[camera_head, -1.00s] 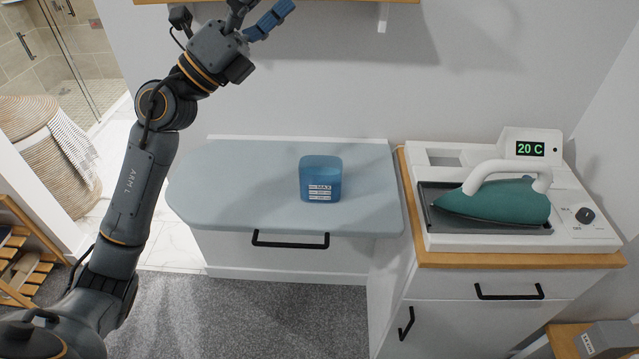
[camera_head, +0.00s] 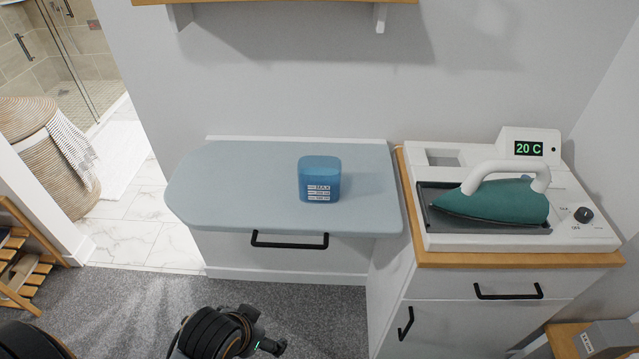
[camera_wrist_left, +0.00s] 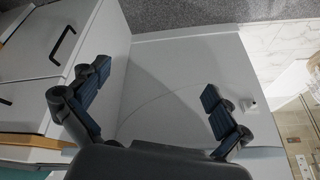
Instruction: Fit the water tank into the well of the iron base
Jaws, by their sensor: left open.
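The water tank (camera_head: 319,180) is a translucent blue block with white MAX markings. It stands upright on the pale blue ironing board (camera_head: 225,185), apart from any gripper. The white iron base (camera_head: 465,243) stands on the cabinet to the right; a rectangular opening, apparently the well (camera_head: 443,158), is at its back left. The teal iron (camera_head: 490,203) rests on the base's dark plate. In the left wrist view my left gripper (camera_wrist_left: 157,90) is open and empty. In the head view only part of my left arm shows, low in front of the board. My right gripper is out of view.
The wooden-topped cabinet (camera_head: 435,258) has black handles. A shelf (camera_head: 275,3) is on the wall above the board. A wicker basket (camera_head: 50,160) stands at left. Grey carpet (camera_head: 150,300) lies clear before the board. The board around the tank is clear.

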